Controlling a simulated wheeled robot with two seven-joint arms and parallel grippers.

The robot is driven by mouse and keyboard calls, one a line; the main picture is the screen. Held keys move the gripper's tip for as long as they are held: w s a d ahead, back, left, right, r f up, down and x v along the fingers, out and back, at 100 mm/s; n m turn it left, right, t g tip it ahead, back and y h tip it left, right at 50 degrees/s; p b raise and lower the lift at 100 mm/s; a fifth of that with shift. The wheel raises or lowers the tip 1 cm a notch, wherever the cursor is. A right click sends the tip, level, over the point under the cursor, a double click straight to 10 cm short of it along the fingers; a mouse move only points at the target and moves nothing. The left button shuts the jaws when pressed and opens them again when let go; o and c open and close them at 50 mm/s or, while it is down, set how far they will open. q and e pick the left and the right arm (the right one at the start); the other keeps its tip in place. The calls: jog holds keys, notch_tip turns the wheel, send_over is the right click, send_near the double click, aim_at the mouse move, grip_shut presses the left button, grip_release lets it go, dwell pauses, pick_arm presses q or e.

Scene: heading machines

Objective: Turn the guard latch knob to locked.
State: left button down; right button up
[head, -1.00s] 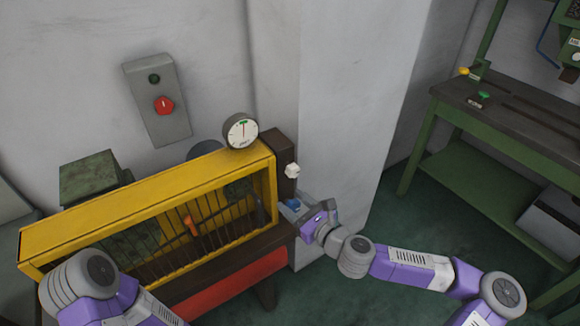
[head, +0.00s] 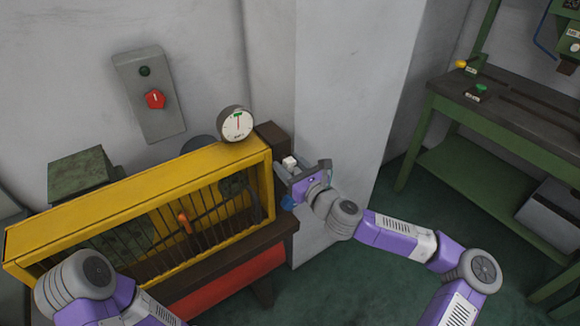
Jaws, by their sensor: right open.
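A small white knob (head: 289,162) sits on the dark brown block (head: 272,139) at the right end of the yellow guard (head: 140,205). I take it to be the guard latch knob; its turned position is too small to read. My right gripper (head: 303,168) is open right at the knob, its jaws spread on either side of it. The gripper hides the knob's lower part, and I cannot tell whether the jaws touch it. Part of my left arm shows at the lower left, but its gripper is out of view.
A dial gauge (head: 236,123) stands on the guard's top near the knob. An orange handle (head: 184,222) shows behind the guard's bars. A grey wall panel (head: 150,75) carries a red knob (head: 155,99). A pale pillar (head: 345,100) rises close behind my right gripper. A green bench (head: 520,120) stands right.

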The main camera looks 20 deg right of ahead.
jog(key=c, duration=0.8)
jog(key=shift+n, duration=0.4)
jog(key=n+p, duration=0.1)
jog(key=n, duration=0.1)
jog(key=shift+n, duration=0.4)
jog(key=n+p, duration=0.1)
jog(key=n, duration=0.3)
jog(key=shift+d+n+p, duration=0.1)
jog(key=shift+n+p, duration=0.2)
jog(key=shift+p, duration=0.05)
jog(key=n, duration=0.5)
jog(key=shift+r+p, duration=0.1)
jog(key=shift+p, duration=0.25)
jog(key=shift+n, duration=2.4)
